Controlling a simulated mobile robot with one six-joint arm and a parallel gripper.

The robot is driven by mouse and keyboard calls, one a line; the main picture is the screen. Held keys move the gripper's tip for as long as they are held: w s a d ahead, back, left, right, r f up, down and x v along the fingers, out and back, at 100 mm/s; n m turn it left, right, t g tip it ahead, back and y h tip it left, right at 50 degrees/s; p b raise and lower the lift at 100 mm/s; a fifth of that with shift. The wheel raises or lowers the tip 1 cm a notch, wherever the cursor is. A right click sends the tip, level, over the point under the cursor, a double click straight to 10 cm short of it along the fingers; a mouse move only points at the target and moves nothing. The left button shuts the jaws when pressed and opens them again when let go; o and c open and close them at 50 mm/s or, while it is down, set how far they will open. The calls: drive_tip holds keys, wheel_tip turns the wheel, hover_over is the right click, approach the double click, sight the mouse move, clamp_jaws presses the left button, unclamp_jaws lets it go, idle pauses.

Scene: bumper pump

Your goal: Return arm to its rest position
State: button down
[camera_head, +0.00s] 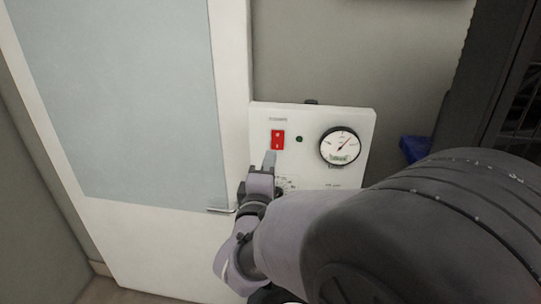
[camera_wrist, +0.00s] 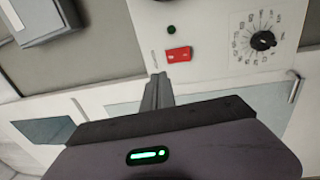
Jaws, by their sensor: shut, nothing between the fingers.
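My arm reaches from the lower right of the head view toward a white control panel (camera_head: 312,115). My gripper (camera_head: 269,158) is shut and empty, with its fingertips just below the red rocker switch (camera_head: 278,140) in that view. In the wrist view the shut fingers (camera_wrist: 158,80) point toward the panel, and the red switch (camera_wrist: 178,54) lies just beyond and to the right of the tips. I cannot tell whether the tips touch the panel. My arm hides the lower part of the panel in the head view.
A round gauge (camera_head: 340,146) and a small green light (camera_head: 299,139) are on the panel. A black dial (camera_wrist: 263,41) shows in the wrist view. A white door with a pale pane (camera_head: 120,90) and a handle (camera_head: 221,210) stands at left. A blue object (camera_head: 414,148) is at right.

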drive_tip(key=s+d+f+m+g+y+b, duration=0.1)
drive_tip(key=s+f+m+g+y+b, duration=0.1)
drive_tip(key=s+f+m+y+b, duration=0.3)
drive_tip(key=s+d+f+m+g+b, duration=0.2)
drive_tip(key=f+m+g+b, duration=0.15)
drive_tip(key=f+b, duration=0.4)
drive_tip(key=s+d+f+m+g+b, duration=0.2)
drive_tip(key=s+f+m+g+b, duration=0.2)
drive_tip(key=s+f, duration=0.5)
drive_tip(key=s+d+f+m+g+b, duration=0.3)
drive_tip(key=s+f+m+b, duration=0.2)
drive_tip(key=s, duration=0.9)
wheel_tip(320, 180, down, 4)
drive_tip(key=m, duration=0.2)
drive_tip(key=shift+f+m+g+y+b, duration=0.15)
drive_tip(key=shift+m+g+y+b, duration=0.15)
drive_tip(key=shift+m+g+y, duration=0.1)
